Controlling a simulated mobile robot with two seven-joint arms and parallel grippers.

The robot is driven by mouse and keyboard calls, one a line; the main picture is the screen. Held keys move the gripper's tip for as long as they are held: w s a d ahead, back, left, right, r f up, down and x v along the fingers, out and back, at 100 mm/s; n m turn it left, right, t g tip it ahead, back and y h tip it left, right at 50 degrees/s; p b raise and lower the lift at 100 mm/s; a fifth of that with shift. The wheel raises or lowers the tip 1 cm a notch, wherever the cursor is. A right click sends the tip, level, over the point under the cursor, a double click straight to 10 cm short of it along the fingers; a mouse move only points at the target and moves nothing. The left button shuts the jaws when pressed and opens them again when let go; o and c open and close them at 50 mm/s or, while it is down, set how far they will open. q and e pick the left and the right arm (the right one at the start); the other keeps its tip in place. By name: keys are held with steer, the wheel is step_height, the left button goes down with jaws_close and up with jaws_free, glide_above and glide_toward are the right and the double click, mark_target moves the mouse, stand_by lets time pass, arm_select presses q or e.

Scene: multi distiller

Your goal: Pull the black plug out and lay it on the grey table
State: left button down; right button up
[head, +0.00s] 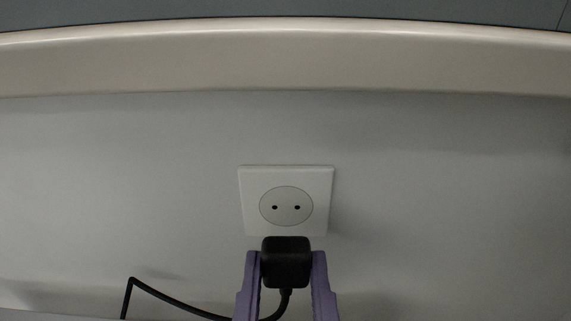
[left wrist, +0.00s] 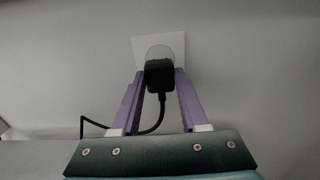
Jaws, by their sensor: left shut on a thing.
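The black plug (head: 286,262) is held between the two purple fingers of my left gripper (head: 287,270), which is shut on it. In the head view the plug is just below the round face of the white wall socket (head: 286,190), whose two holes are uncovered. The plug and gripper also show in the left wrist view, with the plug (left wrist: 158,75) in front of the lower part of the socket (left wrist: 175,48). A black cable runs from the plug's underside down and to the left. My right gripper and the grey table are not clearly in view.
The plain grey wall (head: 130,180) around the socket is clear. A pale rounded ledge (head: 290,60) runs across the top of the head view. The black cable (head: 165,298) loops at the lower left.

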arm_select(q)
steer(key=shift+s, duration=0.55)
steer(key=s+r+p, duration=0.4)
steer(key=r+p, duration=0.1)
steer(key=r, duration=0.2)
steer(key=shift+p, duration=0.3)
steer(key=shift+s+r, duration=0.1)
steer(key=shift+r, duration=0.05)
steer(key=g+p, duration=0.1)
steer(key=p, duration=0.2)
steer(key=g+p, duration=0.1)
steer(key=p, duration=0.3)
steer(key=shift+w+r+g+p, duration=0.2)
steer(key=shift+r+g+p, duration=0.1)
steer(key=shift+g, duration=0.1)
